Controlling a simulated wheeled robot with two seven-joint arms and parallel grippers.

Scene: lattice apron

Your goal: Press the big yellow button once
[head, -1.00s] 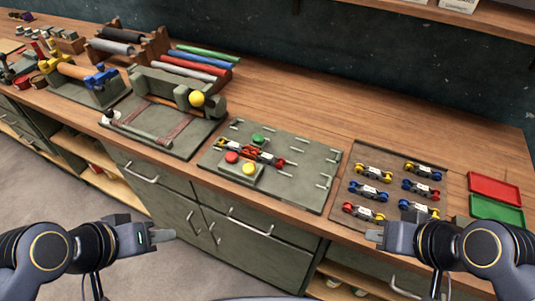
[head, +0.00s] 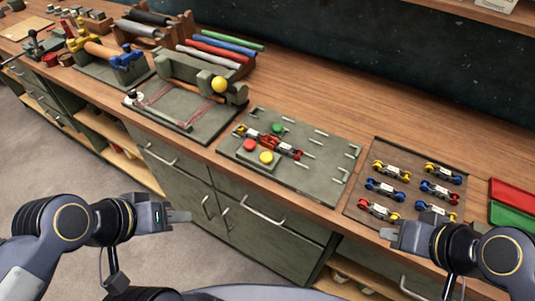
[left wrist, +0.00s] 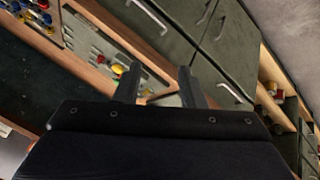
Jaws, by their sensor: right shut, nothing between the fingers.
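The yellow button (head: 266,157) sits beside a red button (head: 250,146) on a small raised grey box, at the front of a grey-green board (head: 318,180) on the bench. A green button (head: 277,128) is behind them. My left gripper (head: 188,216) is in front of the bench, left of and nearer than the yellow button, touching nothing. Its two fingers (left wrist: 157,86) stand apart and empty in the left wrist view, where a small yellow spot (left wrist: 117,69) shows near them. My right gripper (head: 387,234) is shut and empty near the bench's front edge, right of the board.
A red-and-yellow linkage (head: 272,144) lies on the board by the buttons. A tray (head: 400,158) of small coloured parts is to its right. Cabinet drawers and handles (head: 263,217) lie below the bench edge.

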